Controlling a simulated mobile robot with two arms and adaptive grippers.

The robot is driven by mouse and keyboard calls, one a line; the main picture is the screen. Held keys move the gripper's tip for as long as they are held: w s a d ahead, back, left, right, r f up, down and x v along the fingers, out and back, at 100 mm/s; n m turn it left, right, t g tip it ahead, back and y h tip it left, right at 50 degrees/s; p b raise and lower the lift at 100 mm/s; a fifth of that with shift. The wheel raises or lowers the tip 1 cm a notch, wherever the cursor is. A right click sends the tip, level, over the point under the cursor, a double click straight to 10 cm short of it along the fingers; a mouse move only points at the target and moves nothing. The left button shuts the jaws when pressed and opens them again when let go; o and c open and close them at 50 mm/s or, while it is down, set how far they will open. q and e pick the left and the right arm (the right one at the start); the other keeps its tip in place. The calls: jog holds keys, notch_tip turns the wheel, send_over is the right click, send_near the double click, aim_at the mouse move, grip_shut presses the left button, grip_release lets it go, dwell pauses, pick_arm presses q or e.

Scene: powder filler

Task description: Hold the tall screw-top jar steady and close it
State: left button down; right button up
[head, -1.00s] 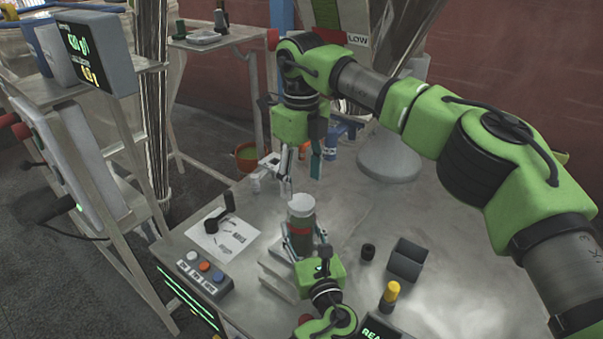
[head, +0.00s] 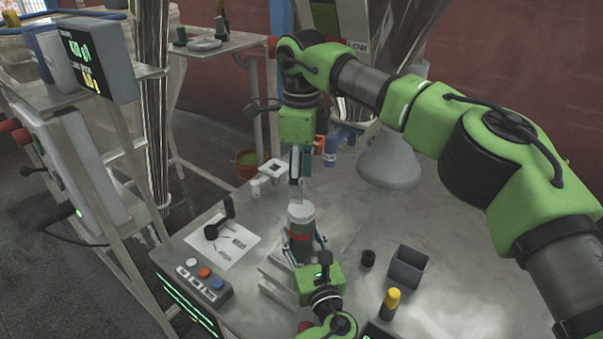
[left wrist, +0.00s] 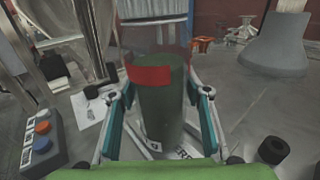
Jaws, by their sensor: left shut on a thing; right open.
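The tall jar (head: 301,243), dark green with a red band, stands upright on the bench. In the left wrist view the jar (left wrist: 162,112) fills the middle. A pale ridged lid (head: 301,211) is at its top, also in the left wrist view (left wrist: 153,33); I cannot tell how far it is screwed down. My left gripper (head: 304,254) is shut around the jar's body, one finger on each side in the left wrist view (left wrist: 166,95). My right gripper (head: 299,184) is open and points down just above the lid. Whether it touches the lid is unclear.
A button box (head: 204,282) and a printed sheet (head: 232,243) lie left of the jar. A grey cone (head: 388,165) stands behind, with free bench in front.

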aim_at(301, 208)
notch_tip(301, 208, down, 7)
jog(key=shift+r, duration=0.1)
dwell(0.4)
jog(key=c, duration=1.1)
jog(key=shift+c, duration=0.2)
jog(key=o, duration=1.3)
notch_tip(301, 208, up, 12)
jog(key=shift+f, duration=0.1)
